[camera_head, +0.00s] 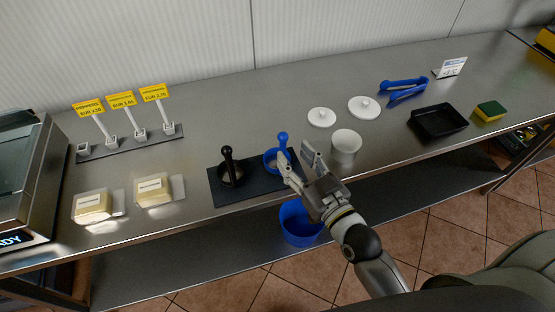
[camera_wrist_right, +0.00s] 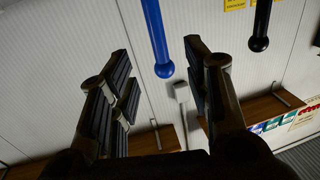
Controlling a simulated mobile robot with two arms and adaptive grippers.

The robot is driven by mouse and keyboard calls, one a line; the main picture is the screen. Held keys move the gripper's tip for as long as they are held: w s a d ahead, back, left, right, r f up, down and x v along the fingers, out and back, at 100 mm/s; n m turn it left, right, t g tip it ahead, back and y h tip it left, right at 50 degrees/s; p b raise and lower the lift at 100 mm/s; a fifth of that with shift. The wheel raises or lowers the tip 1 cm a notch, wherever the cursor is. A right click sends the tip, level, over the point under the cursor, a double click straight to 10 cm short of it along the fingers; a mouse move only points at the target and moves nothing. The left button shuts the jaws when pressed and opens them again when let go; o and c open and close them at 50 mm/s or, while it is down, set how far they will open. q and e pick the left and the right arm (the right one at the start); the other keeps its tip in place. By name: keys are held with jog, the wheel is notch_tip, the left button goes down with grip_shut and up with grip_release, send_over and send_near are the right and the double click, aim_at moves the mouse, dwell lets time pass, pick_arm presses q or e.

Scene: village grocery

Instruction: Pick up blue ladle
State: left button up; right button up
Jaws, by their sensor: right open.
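The blue ladle (camera_head: 283,141) stands on a dark mat (camera_head: 260,186) on the metal counter, its handle pointing up. A black ladle (camera_head: 228,158) stands to its left on the same mat. My right gripper (camera_head: 302,160) is open and empty, just right of and in front of the blue ladle, its fingers partly covering the ladle's bowl. In the right wrist view the blue handle (camera_wrist_right: 158,38) hangs between and beyond the two open fingers (camera_wrist_right: 160,85), apart from both. The black handle (camera_wrist_right: 262,25) shows at the right there. My left gripper is not in view.
A white cup (camera_head: 345,146) stands right of my gripper, with two white lids (camera_head: 364,107) behind. Blue tongs (camera_head: 404,88), a black tray (camera_head: 438,120) and a sponge (camera_head: 490,110) lie further right. A blue bucket (camera_head: 299,224) is below the counter edge.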

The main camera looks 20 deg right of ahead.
aim_at(285, 144)
jog(key=shift+w+a, duration=0.1)
jog(key=shift+w, duration=0.3)
jog(key=shift+w+a+r+p, duration=0.1)
jog(key=shift+w+r+p, duration=0.1)
jog(key=shift+w+p, duration=0.25)
jog(key=p+x, duration=0.1)
jog(key=x, duration=0.2)
jog(key=shift+w+a+r, duration=0.1)
jog(key=shift+w, duration=0.2)
jog(key=shift+w+a, duration=0.1)
jog(key=shift+w, duration=0.35)
jog(key=shift+s, duration=0.1)
jog(key=shift+c, duration=0.9)
jog(key=c, duration=0.7)
grip_shut()
